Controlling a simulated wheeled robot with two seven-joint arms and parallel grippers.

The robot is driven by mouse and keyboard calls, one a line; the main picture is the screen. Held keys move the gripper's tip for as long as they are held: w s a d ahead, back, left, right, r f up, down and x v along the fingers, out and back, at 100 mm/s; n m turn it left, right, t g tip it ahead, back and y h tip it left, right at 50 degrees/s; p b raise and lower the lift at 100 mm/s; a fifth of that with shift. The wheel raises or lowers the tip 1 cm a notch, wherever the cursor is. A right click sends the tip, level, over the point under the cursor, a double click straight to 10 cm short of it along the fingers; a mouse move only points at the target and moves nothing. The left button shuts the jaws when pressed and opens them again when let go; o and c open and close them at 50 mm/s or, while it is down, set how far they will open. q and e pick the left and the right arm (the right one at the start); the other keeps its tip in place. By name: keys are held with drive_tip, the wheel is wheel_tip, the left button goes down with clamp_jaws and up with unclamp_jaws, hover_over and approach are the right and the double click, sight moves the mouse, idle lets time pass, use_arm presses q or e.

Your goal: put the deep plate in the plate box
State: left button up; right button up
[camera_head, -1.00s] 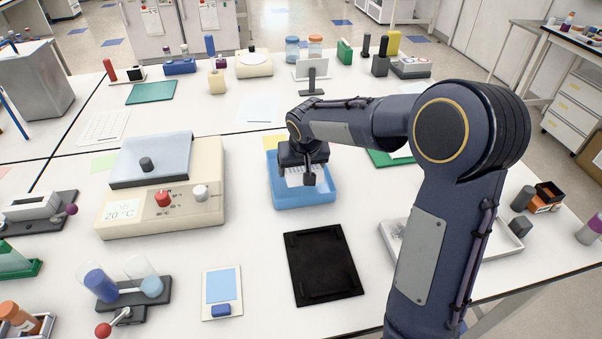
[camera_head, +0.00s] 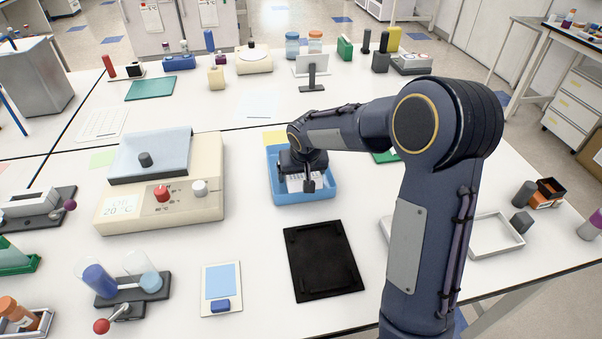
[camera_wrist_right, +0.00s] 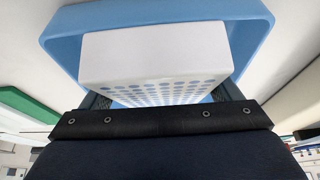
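The deep plate (camera_head: 296,185) is white with rows of wells. It is inside the blue plate box (camera_head: 303,198) in the middle of the bench. My right gripper (camera_head: 296,177) reaches down over the box, with its fingers on two opposite sides of the plate. In the right wrist view the plate (camera_wrist_right: 155,55) lies between the fingers (camera_wrist_right: 162,96), which look closed against its sides, and the box rim (camera_wrist_right: 262,28) surrounds it. Whether the plate rests on the box floor is hidden. My left gripper is out of view.
A black mat (camera_head: 322,262) lies in front of the box. A cream cycler (camera_head: 205,165) with a hinged lid stands to the left. A white tray frame (camera_head: 497,236) is behind my right arm. A yellow note (camera_head: 274,138) lies behind the box.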

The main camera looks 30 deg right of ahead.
drive_tip(key=shift+o, duration=1.4)
